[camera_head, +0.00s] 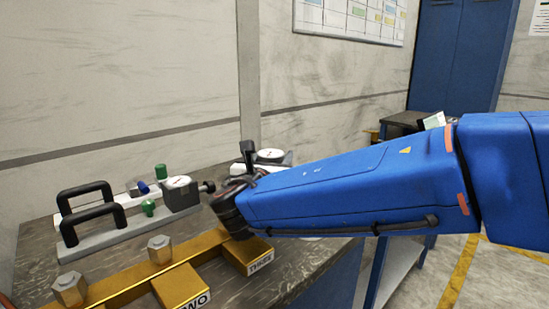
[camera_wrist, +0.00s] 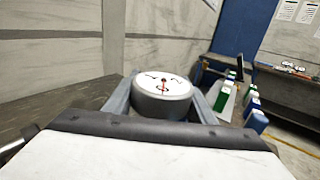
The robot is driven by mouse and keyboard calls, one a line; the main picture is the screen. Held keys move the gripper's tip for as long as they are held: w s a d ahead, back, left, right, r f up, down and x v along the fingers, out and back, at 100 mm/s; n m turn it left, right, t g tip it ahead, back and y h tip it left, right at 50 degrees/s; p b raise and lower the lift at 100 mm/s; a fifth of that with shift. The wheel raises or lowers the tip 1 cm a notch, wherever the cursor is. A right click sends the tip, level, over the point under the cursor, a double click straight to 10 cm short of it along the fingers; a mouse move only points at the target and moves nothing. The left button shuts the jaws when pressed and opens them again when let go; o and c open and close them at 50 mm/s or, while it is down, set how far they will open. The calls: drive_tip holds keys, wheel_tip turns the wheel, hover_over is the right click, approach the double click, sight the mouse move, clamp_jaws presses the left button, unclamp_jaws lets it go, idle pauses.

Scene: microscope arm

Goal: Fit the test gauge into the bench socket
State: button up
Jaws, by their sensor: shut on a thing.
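A round gauge with a white dial and a red needle (camera_wrist: 163,85) sits between the two grey fingers of my gripper (camera_wrist: 165,103) in the wrist view. My gripper is shut on it, and its dial faces up. In the head view a white-dialled gauge (camera_head: 271,154) shows just behind the end of my blue arm; its lower part is hidden. I cannot make out a bench socket for certain in either view. My arm and wrist cover part of the bench there.
A grey bench device (camera_head: 112,233) with black handles, green knobs and its own dial (camera_head: 178,182) stands at the left. A brass manifold (camera_head: 130,283) with hex fittings and labelled blocks lies in front. Green-and-white bottles (camera_wrist: 225,95) stand at the right in the wrist view.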

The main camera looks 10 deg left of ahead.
drive_tip(key=shift+f, duration=2.05)
idle(0.6)
drive_tip(key=o, duration=1.2)
drive_tip(key=shift+s, duration=0.15)
